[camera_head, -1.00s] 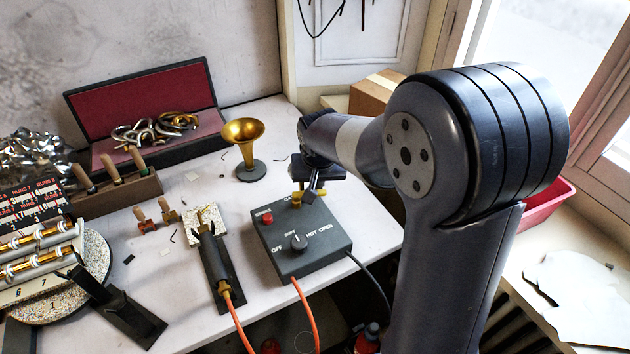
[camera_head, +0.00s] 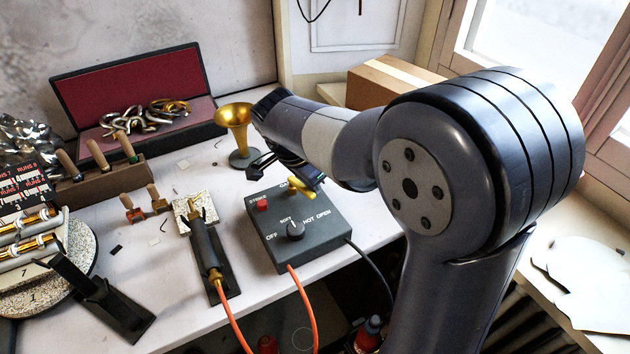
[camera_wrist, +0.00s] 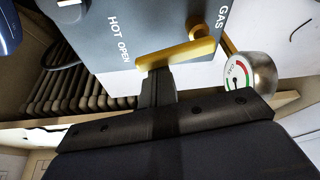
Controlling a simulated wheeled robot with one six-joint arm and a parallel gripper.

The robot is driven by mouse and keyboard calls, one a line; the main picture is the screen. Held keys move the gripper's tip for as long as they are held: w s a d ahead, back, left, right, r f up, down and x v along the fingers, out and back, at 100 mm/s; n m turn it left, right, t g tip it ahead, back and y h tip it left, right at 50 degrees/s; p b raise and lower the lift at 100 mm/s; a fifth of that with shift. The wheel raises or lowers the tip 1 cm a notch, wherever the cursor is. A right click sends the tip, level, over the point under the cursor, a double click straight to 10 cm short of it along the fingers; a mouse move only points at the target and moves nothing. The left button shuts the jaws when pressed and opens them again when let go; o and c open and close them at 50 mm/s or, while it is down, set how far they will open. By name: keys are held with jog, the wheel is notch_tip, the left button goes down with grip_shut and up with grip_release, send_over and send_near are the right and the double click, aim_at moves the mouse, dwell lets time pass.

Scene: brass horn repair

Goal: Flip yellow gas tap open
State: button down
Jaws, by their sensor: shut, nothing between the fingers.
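The yellow gas tap (camera_head: 302,188) is on the far right part of a dark grey control box (camera_head: 290,254). In the wrist view, the yellow tap (camera_wrist: 180,55) lies as a bar below the word GAS, one end close to the word OPEN. In the wrist view, my gripper's fingertips (camera_wrist: 156,74) are right beside the tap's OPEN end. I cannot tell whether they touch.
The box also carries a red button (camera_head: 262,205) and a black dial (camera_head: 295,230). A round gauge (camera_wrist: 250,72) shows in the wrist view. A torch (camera_head: 206,252) lies left of the box.

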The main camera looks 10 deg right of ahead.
jog(key=shift+s+a+m, duration=0.25)
jog(key=shift+m, duration=0.35)
jog(key=shift+s+a, duration=0.2)
jog(key=shift+r, duration=0.1)
